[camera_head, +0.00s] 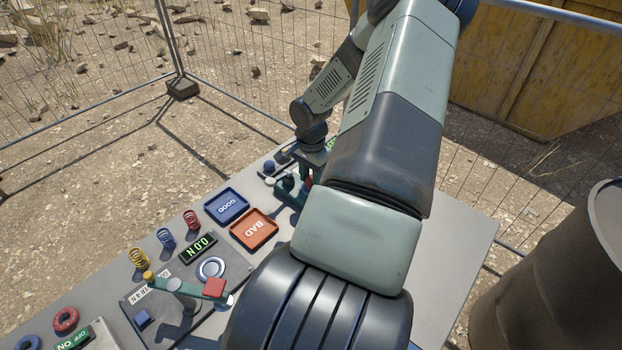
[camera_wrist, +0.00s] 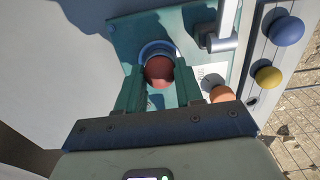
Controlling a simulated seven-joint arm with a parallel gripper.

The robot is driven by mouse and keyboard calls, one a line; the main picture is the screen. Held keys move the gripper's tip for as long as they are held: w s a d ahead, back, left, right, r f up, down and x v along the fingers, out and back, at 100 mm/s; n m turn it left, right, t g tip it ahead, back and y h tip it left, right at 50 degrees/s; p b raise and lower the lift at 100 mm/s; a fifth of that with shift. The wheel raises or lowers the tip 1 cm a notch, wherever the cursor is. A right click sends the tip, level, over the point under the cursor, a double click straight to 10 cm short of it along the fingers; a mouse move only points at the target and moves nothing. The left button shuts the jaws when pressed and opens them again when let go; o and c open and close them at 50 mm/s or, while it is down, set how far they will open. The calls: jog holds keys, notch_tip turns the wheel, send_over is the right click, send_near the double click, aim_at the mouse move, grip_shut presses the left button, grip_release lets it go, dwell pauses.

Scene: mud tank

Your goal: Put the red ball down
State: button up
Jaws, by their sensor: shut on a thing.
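The red ball (camera_wrist: 159,71) is between the two teal fingers of my gripper (camera_wrist: 160,66) in the wrist view. My gripper is shut on it. A blue ring-shaped holder (camera_wrist: 157,46) shows just beyond the ball, over a teal plate (camera_wrist: 125,40). I cannot tell whether the ball touches the ring. In the head view my gripper is at the far part of the table, mostly hidden by my arm, with only a bit of red (camera_head: 308,183) showing.
In the wrist view a blue ball (camera_wrist: 286,31), a yellow ball (camera_wrist: 268,77) and an orange ball (camera_wrist: 221,94) sit to the right, near a grey post (camera_wrist: 226,22).

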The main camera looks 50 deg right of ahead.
notch_tip(320, 180, up, 10)
jog(key=shift+f, duration=0.1)
jog(key=n, duration=0.9)
send_over(227, 206)
notch_tip(227, 206, down, 9)
jog(key=shift+f, duration=2.25)
jog(key=shift+f, duration=0.15)
jog(key=o, duration=1.1)
